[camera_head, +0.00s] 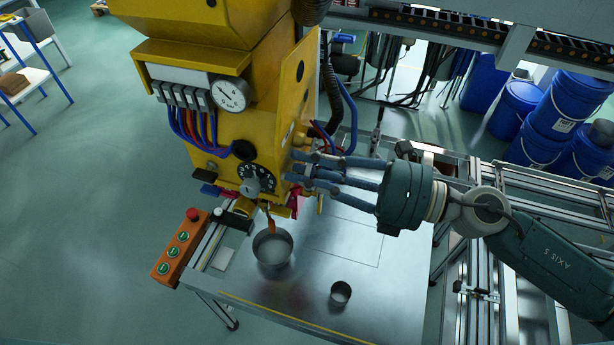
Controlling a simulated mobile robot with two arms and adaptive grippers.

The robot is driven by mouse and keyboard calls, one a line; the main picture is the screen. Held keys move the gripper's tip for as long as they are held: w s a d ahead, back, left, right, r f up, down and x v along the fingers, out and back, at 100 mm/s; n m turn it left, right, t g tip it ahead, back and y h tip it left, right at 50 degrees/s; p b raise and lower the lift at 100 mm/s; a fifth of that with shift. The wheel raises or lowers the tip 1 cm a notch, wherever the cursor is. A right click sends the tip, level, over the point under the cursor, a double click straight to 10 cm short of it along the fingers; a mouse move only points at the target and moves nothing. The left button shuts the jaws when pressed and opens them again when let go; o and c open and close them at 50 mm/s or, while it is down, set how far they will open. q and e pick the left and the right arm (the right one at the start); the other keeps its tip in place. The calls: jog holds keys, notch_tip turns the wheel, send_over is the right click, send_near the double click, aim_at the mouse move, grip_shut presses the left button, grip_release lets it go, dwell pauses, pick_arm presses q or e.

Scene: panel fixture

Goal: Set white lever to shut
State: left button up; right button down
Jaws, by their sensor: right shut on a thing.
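The yellow machine (215,50) hangs over a metal table. My right gripper (292,170) comes in from the right, and its blue-grey fingers reach the machine's right side near the dial. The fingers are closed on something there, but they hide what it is. I cannot make out a white lever clearly, or its position. A small black piece with a white end (219,212) sits left of the machine's lower tip, and I cannot tell whether it is the lever. My left gripper is not in view.
A round black dial (257,178) and a gauge (230,94) are on the machine's front. A metal pot (272,262) and a small cup (340,294) stand on the table (385,310). An orange button box (178,249) is at its left edge. Blue drums (565,105) stand back right.

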aim_at(291, 161)
jog(key=f+n+b, duration=0.1)
jog(key=n+b, duration=0.2)
jog(key=w+n+b, duration=0.1)
jog(key=n+b, duration=0.2)
jog(key=b, duration=0.1)
jog(key=w+f+n+b, duration=0.1)
jog(key=n+b, duration=0.1)
jog(key=b, duration=0.2)
jog(key=shift+w+d+f+n, duration=0.25)
jog(key=shift+d+f+n, duration=0.1)
jog(key=shift+d+n, duration=0.05)
jog(key=shift+w+n+b, duration=0.25)
jog(key=shift+n+b, duration=0.45)
jog(key=shift+b, duration=0.25)
jog(key=shift+w+d+r+n+b, duration=0.1)
jog(key=shift+r+n+b, duration=0.05)
jog(key=shift+n+b, duration=0.25)
jog(key=c, duration=1.5)
grip_release()
jog(key=shift+c, duration=0.2)
jog(key=v, duration=1.2)
